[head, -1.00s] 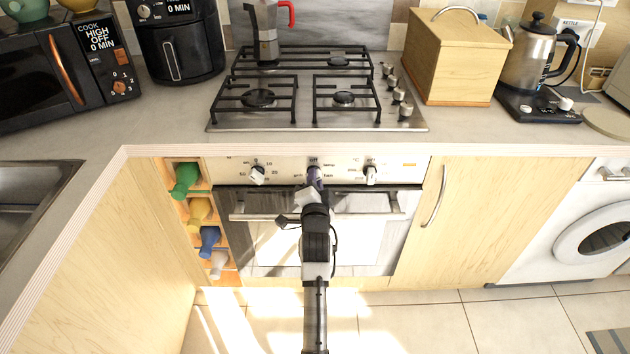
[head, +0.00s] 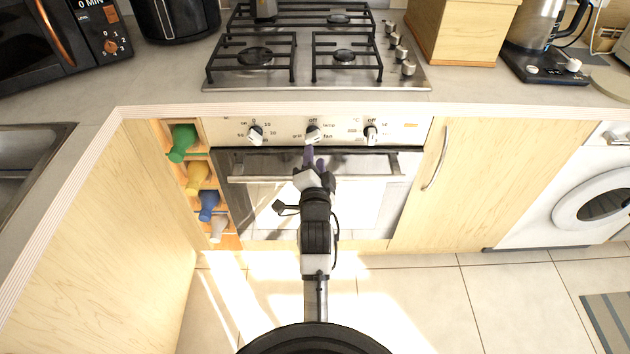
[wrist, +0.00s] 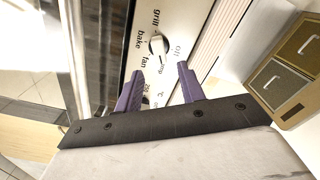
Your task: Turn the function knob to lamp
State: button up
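The function knob (head: 313,134) is the white middle knob on the oven's control panel (head: 345,132), with off above it and lamp to its right. In the wrist view the knob (wrist: 158,46) sits tilted, with one end close to the partly hidden lamp label. I cannot tell for sure which end is its pointer. My gripper (head: 314,158) is in front of the oven, just below the knob and apart from it. In the wrist view my gripper (wrist: 160,69) has its two purple fingers spread, with nothing between them.
A left knob (head: 255,135) and a right knob (head: 371,134) flank the function knob. The oven door handle (head: 390,178) runs below the panel, behind my gripper. The hob (head: 420,82) lies above. Bottles fill a rack at the left. The floor in front is clear.

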jog(key=s+b, duration=0.1)
jog(key=s, duration=0.5)
jog(key=shift+s, duration=0.3)
